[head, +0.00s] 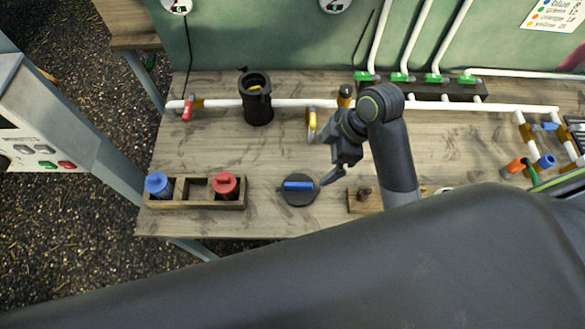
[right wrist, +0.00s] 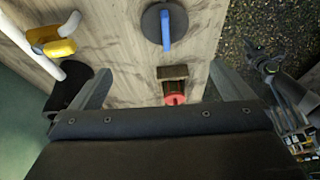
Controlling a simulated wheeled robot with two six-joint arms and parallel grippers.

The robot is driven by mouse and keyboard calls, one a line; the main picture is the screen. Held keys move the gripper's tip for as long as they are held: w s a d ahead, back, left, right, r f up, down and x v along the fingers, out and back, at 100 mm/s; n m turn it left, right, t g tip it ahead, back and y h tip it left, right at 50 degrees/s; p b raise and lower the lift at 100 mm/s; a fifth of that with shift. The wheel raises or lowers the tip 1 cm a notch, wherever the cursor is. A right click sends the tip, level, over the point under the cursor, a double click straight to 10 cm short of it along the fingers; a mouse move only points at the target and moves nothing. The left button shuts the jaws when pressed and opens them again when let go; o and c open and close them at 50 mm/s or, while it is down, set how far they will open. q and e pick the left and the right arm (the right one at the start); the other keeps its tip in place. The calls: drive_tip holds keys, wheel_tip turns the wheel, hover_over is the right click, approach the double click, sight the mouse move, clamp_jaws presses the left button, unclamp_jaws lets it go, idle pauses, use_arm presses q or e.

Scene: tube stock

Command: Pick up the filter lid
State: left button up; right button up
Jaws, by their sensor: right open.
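The filter lid is a flat dark disc with a blue bar handle (head: 299,187). It lies on the workbench near the front edge, and the lid also shows at the top of the right wrist view (right wrist: 166,27). My right gripper (head: 322,160) is open and empty, above the bench, just behind and right of the lid. In the right wrist view the fingers (right wrist: 161,75) are spread wide, with the lid beyond them. The black filter housing (head: 258,107) stands open at the back on the white pipe. A dark jointed part at right in the wrist view appears to be my left gripper (right wrist: 269,66).
A wooden tray (head: 195,205) with blue (head: 157,184) and red (head: 225,184) capped pieces stands left of the lid. A yellow-handled valve (head: 312,124) and white pipe (head: 220,103) are behind. A wooden block (head: 362,201) lies to the right. Bench left of the lid's back is bare.

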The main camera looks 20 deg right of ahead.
drive_tip(key=b, duration=0.1)
approach(301, 184)
drive_tip(key=shift+s+a+f, duration=0.15)
drive_tip(key=shift+s+a, duration=0.1)
drive_tip(key=shift+a, duration=0.05)
drive_tip(key=x, duration=0.5)
drive_tip(key=shift+w+f+p, duration=0.25)
drive_tip(key=shift+f+p, duration=0.05)
drive_tip(key=shift+p+x, duration=0.45)
drive_tip(key=shift+x, duration=0.35)
drive_tip(key=p+x, duration=0.1)
drive_tip(key=x, duration=0.1)
drive_tip(key=shift+f, duration=0.4)
use_arm(q)
drive_tip(key=shift+s+a+r, duration=0.1)
drive_tip(key=shift+s+r, duration=0.1)
drive_tip(key=shift+s, duration=0.45)
drive_tip(key=shift+s+d+r, duration=0.1)
drive_tip(key=shift+s+r, duration=0.15)
drive_tip(key=shift+s, duration=0.35)
drive_tip(key=shift+s+a+r, duration=0.1)
drive_tip(key=shift+s+r, duration=0.1)
drive_tip(key=shift+s, duration=0.45)
use_arm(e)
drive_tip(key=shift+w+a+f, duration=0.15)
drive_tip(key=shift+a+f, duration=0.1)
drive_tip(key=shift+f, duration=0.3)
